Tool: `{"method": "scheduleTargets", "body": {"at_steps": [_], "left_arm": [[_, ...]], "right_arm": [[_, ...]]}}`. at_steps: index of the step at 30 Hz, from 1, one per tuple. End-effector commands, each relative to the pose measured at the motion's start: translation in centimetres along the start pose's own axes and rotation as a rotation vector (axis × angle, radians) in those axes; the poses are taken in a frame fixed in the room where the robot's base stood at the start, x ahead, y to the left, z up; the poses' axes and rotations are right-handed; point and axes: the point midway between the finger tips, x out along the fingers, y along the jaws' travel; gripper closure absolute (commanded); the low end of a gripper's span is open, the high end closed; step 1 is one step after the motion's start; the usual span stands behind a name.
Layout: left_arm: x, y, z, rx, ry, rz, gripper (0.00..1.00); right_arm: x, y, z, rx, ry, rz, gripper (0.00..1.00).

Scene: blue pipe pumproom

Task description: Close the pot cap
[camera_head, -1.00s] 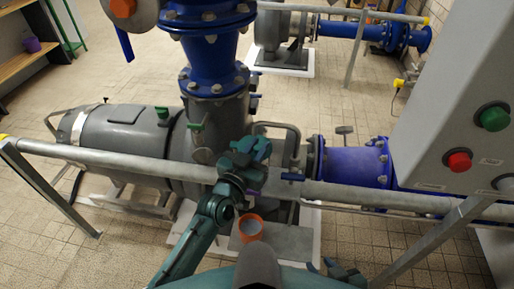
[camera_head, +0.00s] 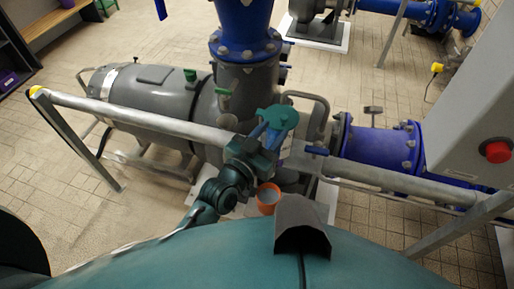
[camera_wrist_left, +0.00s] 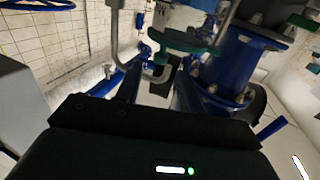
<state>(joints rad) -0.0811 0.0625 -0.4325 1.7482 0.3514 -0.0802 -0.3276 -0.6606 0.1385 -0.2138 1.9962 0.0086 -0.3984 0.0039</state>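A teal-green round cap (camera_head: 280,116) shows just above the pump's pipework in the head view. I take it for the pot cap. In the left wrist view, a green disc-shaped cap (camera_wrist_left: 178,41) lies ahead, slightly above and beyond the fingertips. My left gripper (camera_head: 267,134) reaches up from below to the cap, and its fingers overlap the cap's lower left edge. In the left wrist view, the fingers of my left gripper (camera_wrist_left: 158,78) stand apart with a gap between them. I cannot tell whether they touch the cap. My right gripper is not in view.
A grey rail (camera_head: 150,122) crosses in front of the grey motor (camera_head: 150,100). An orange cup (camera_head: 268,197) sits below the left gripper. Blue pipes (camera_head: 375,152) run to the right. A grey control box (camera_head: 465,120) with a red button stands at the right.

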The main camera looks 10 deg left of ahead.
Motion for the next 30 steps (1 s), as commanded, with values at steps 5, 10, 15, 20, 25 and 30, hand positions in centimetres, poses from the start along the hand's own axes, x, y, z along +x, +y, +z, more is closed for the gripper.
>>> {"method": "scheduleTargets", "body": {"at_steps": [5,10,15,20,25,30], "left_arm": [[-3.9,0.0,0.2,0.0,-0.002,0.0,0.62],[-6.1,0.0,0.1,0.001,-0.001,0.0,0.62],[-6.8,0.0,0.0,0.001,0.001,0.0,0.62],[-6.8,0.0,-0.1,0.001,0.001,0.0,0.62],[-6.8,0.0,-0.1,0.0,0.001,0.0,0.62],[-6.9,0.0,0.1,-0.001,-0.004,-0.001,0.62]], "right_arm": [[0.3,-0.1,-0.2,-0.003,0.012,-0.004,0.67],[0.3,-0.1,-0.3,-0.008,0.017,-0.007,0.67],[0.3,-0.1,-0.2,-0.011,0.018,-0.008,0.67],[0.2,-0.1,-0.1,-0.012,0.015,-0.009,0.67],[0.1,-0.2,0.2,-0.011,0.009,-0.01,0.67],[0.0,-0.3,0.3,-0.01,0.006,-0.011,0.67]]}}
